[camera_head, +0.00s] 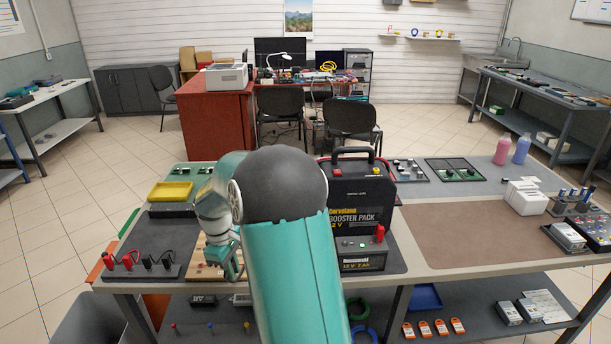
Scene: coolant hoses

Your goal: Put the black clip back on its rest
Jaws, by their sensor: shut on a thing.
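My gripper (231,268) is low over a small wooden board (205,262) near the bench's front edge, left of the booster pack. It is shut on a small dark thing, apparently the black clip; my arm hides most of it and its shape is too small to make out. A dark rest strip (140,270) lies to the left on a dark mat, apart from my gripper. Red clips (118,261) stand at its left half and black clip-like pieces (158,262) at its right half.
The black booster pack (362,200) stands right of my arm, with a small battery (362,262) bearing a red clip (380,233) in front. A yellow tray (171,192) sits behind the left mat. A brown mat (470,235) at right is clear.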

